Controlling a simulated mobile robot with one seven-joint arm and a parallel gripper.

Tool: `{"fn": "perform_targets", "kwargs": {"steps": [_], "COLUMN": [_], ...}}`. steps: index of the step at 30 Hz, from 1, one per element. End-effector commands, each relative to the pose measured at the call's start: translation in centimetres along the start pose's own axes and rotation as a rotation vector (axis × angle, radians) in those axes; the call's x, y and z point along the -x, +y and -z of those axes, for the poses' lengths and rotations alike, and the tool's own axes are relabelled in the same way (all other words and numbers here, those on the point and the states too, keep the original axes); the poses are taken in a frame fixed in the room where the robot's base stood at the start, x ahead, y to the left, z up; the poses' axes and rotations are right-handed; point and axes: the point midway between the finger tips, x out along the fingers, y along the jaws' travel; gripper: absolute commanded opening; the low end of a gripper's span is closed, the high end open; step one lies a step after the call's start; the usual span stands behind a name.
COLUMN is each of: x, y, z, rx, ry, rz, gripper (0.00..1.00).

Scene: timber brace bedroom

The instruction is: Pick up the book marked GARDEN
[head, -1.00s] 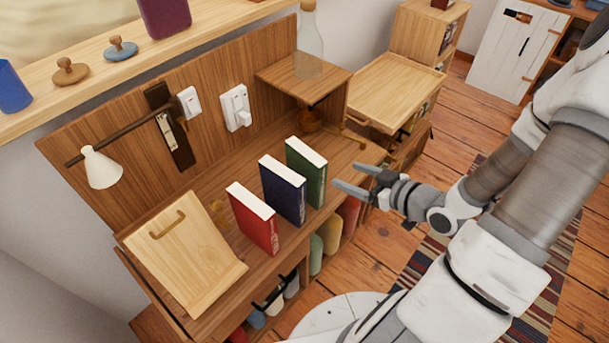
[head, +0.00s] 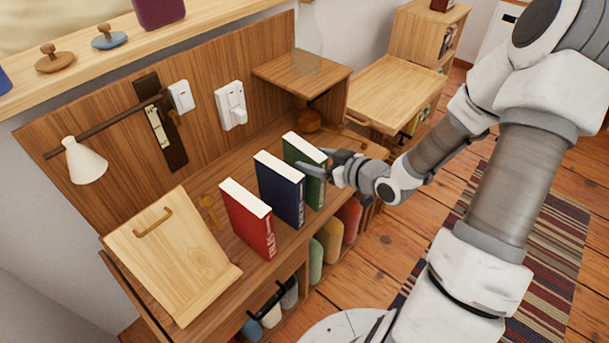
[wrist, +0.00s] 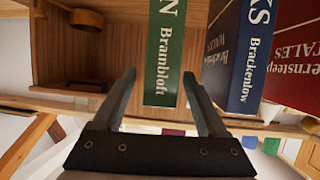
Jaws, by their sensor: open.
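The green book (head: 311,181) stands upright on the desk, the rightmost of three books. In the wrist view its spine (wrist: 164,50) shows a title ending in N, with the rest cut off, and "Brambloft" below. My gripper (head: 316,160) is open at this book's spine. In the wrist view the fingers of my gripper (wrist: 159,76) lie on either side of the spine, with gaps. How deep they reach along the covers I cannot tell.
A blue book (head: 281,190) stands close left of the green one, near one finger; a red book (head: 248,222) is further left. A raised wooden shelf (head: 302,73) stands behind right. A slanted wooden stand (head: 172,256) is at the left.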

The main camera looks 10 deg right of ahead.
Motion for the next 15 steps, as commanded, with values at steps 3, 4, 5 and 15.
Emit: {"fn": "perform_targets", "kwargs": {"steps": [3,4,5,15], "x": [-2.1,-2.6,-3.0,-4.3], "y": [-0.1,-0.1,-0.1,0.0], "z": [-0.8,-0.8,-0.7,-0.4], "rx": [-0.001,-0.001,0.001,0.0], "ry": [0.0,0.0,0.001,-0.001], "rz": [0.003,0.003,0.003,0.0], "gripper": [0.75,0.75,0.75,0.75]}}
